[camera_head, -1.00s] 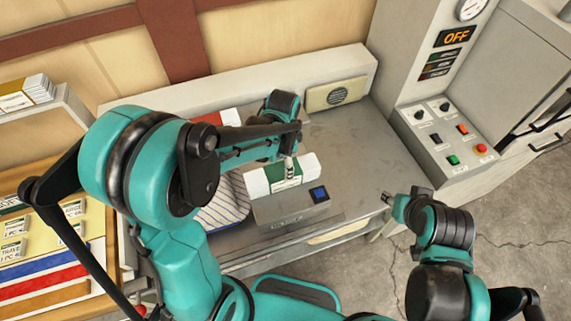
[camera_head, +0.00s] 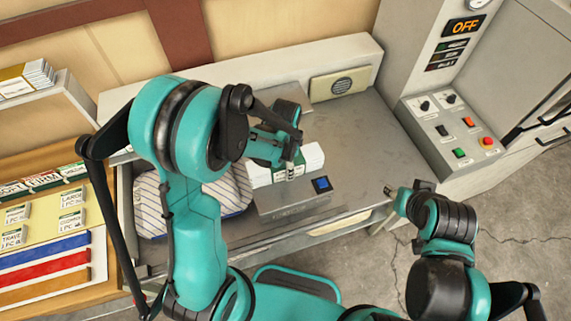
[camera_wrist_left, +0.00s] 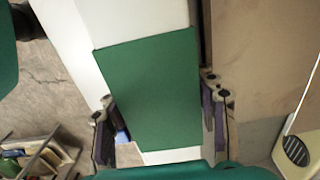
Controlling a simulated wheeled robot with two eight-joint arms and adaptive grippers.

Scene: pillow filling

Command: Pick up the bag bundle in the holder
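The bag bundle (camera_head: 312,158) is white with a green band, and sits on a grey box-shaped holder (camera_head: 285,208) with a small blue display. My left gripper (camera_head: 290,172) is down at the middle of the bundle, over its green band. In the left wrist view the green band (camera_wrist_left: 152,90) lies between the two fingers of my left gripper (camera_wrist_left: 160,115). One finger is on each side, and a gap shows by the left finger, so it looks open around the bundle. My right gripper (camera_head: 390,192) is off to the right, too small to read.
A striped pillow (camera_head: 165,205) lies left of the holder, partly behind my left arm. A speaker panel (camera_head: 340,83) and a control box with buttons (camera_head: 455,130) stand at the back and right. The grey worktop (camera_head: 355,140) right of the bundle is clear.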

